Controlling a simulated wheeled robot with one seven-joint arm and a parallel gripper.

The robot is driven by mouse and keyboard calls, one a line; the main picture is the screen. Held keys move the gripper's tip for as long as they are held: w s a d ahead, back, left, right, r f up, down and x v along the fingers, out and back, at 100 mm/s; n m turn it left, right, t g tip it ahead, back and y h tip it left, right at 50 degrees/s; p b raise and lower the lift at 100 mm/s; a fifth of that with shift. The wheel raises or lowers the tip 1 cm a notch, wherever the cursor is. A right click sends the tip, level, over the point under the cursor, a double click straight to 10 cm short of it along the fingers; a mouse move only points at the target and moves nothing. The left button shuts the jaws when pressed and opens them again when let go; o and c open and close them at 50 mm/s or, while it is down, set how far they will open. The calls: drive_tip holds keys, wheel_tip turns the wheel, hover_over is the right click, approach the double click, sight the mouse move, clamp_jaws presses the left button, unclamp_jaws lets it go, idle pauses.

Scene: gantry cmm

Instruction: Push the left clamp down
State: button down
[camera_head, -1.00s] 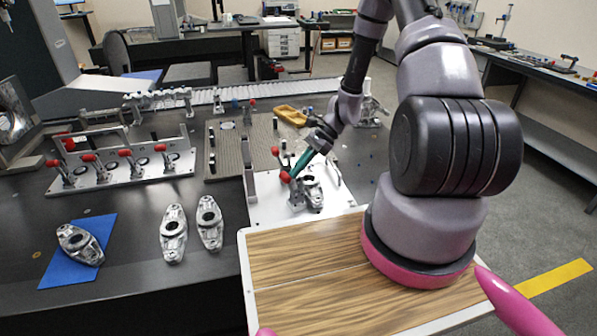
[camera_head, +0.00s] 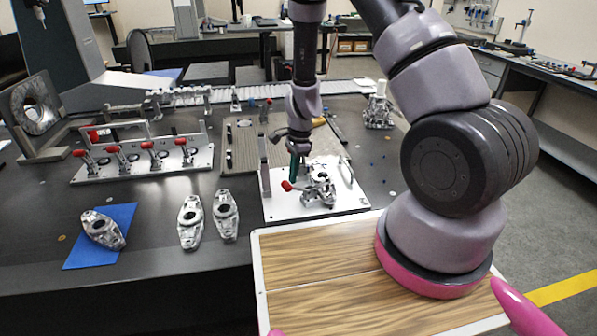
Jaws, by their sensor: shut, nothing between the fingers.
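The white fixture plate (camera_head: 345,193) lies at the table's front edge, with a metal casting (camera_head: 319,186) clamped or resting on it. The left clamp's red handle (camera_head: 287,186) shows at the left of the casting, low and pointing left. The rest of the clamp is partly hidden among the metal parts. My gripper (camera_head: 294,177) points down with teal fingers shut and empty. Its tips are just above or beside the red handle; I cannot tell whether they touch it.
A grey upright post (camera_head: 265,182) stands left of the gripper. Two loose castings (camera_head: 190,221) lie on the dark table, and another is on a blue mat (camera_head: 85,253). A row of red-handled clamps (camera_head: 140,165) stands at the back left. My wood-topped base is in front.

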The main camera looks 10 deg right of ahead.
sight(284, 184)
drive_tip(key=shift+s+a+f+h, duration=0.25)
drive_tip(key=shift+a+f+h, duration=0.4)
drive_tip(key=shift+h, duration=0.35)
drive_tip(key=shift+s+a+f, duration=0.15)
drive_tip(key=shift+a+f, duration=0.7)
